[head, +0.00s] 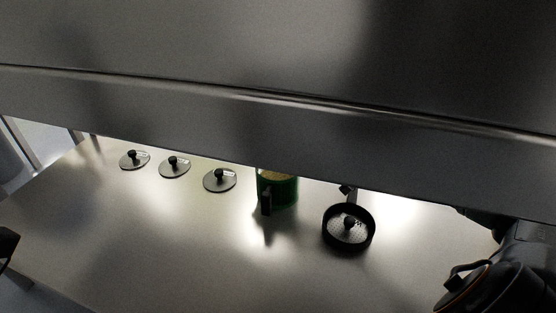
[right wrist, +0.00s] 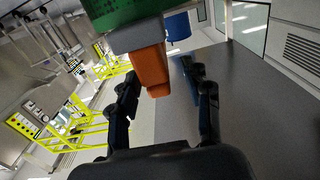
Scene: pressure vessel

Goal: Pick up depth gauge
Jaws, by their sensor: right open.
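I cannot tell for sure which thing is the depth gauge. In the head view a green cup-like container (head: 285,190) with a dark handle stands on the metal table (head: 180,235). Right of it lies a round black pan-like item (head: 327,240) with a knob and a short handle. In the right wrist view my right gripper (right wrist: 161,72) is open, its two dark fingers apart. A green body (right wrist: 125,38) with an orange-brown block (right wrist: 152,68) shows at the top, in line with the gap between the fingers; contact is not visible. A dark part at the head view's left edge may be my left gripper (head: 6,245).
Three flat discs with black knobs (head: 134,159) lie in a row at the table's left. A large metal overhang (head: 270,120) hides the table's back. The table's front is clear. Yellow frames (right wrist: 70,130) stand in the background of the right wrist view.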

